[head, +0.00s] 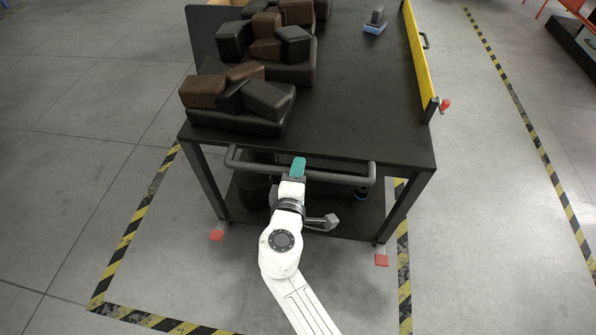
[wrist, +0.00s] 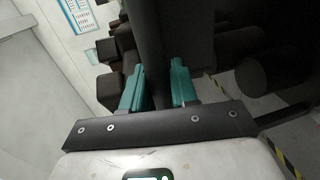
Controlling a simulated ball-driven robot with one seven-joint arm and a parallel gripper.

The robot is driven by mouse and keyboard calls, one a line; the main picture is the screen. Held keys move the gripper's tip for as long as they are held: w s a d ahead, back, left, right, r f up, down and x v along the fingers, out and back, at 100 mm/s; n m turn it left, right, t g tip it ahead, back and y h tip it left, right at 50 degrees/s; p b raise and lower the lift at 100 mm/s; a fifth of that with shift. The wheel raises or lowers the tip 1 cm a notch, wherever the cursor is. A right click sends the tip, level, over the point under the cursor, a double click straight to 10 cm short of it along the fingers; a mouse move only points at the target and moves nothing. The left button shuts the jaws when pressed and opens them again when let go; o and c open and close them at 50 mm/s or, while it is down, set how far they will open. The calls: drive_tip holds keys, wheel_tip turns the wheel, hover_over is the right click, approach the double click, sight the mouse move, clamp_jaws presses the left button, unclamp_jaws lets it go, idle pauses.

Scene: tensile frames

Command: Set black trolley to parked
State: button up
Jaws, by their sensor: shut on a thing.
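The black trolley (head: 370,120) stands in front of me, with a dark flat top and a lower shelf. Its dark push handle (head: 345,177) runs along the near edge. My gripper (head: 298,168) is shut on the handle, a little left of its middle. In the wrist view the teal fingers (wrist: 158,90) lie on both sides of a dark bar. Black-and-yellow floor tape (head: 132,228) marks a bay. The trolley's near legs stand between the two side strips; where its far end stands relative to the tape is hidden.
Black and brown blocks (head: 268,98) are piled on the trolley's left side, and a small grey item on a blue base (head: 375,22) lies farther back. A yellow panel (head: 418,55) lines the right edge. Red squares (head: 381,260) lie near the legs. Floor to the right is clear.

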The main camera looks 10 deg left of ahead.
clamp_jaws()
drive_tip(key=shift+w+b, duration=0.55)
drive_tip(key=shift+w, duration=0.45)
drive_tip(key=o, duration=0.6)
unclamp_jaws()
